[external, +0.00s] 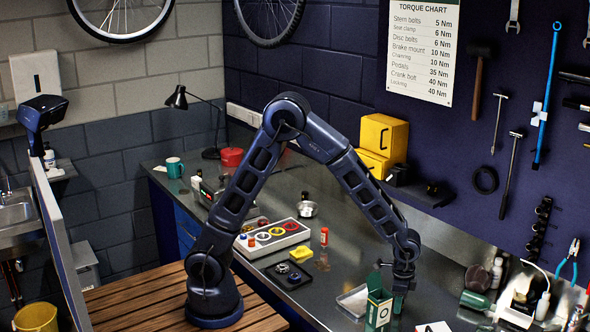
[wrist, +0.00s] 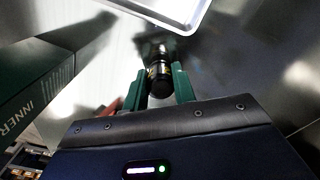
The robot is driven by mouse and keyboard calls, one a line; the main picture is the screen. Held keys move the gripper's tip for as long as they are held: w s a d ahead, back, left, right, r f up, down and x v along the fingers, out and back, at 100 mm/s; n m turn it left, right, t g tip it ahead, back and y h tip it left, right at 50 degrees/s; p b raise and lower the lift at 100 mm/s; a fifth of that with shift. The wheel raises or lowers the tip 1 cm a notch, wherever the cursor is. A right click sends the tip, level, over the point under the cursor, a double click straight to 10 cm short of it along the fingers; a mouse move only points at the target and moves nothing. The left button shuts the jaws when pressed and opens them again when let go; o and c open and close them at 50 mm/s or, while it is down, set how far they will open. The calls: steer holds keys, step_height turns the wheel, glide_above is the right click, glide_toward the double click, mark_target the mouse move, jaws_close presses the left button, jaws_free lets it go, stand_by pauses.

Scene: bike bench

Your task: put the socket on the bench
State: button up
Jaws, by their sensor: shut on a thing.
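My gripper (wrist: 160,88) is shut on the socket (wrist: 158,72), a short dark shiny cylinder with pale yellowish marks that shows between the green fingers in the wrist view. In the external view my gripper (external: 401,283) points down over the right part of the metal bench (external: 325,205), just behind a green box. The socket is not clear there. The bare bench top lies below the fingers in the wrist view. I cannot tell whether the socket touches it.
The green box (external: 378,307) stands close by my gripper; it also shows in the wrist view (wrist: 35,85). A shallow pale tray (external: 353,300) lies just left of it. Bottles and a white holder (external: 522,300) stand to the right. Bare bench shows behind my gripper.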

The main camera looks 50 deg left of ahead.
steer(key=shift+f, duration=0.35)
steer(key=shift+f, duration=0.1)
steer(key=o, duration=1)
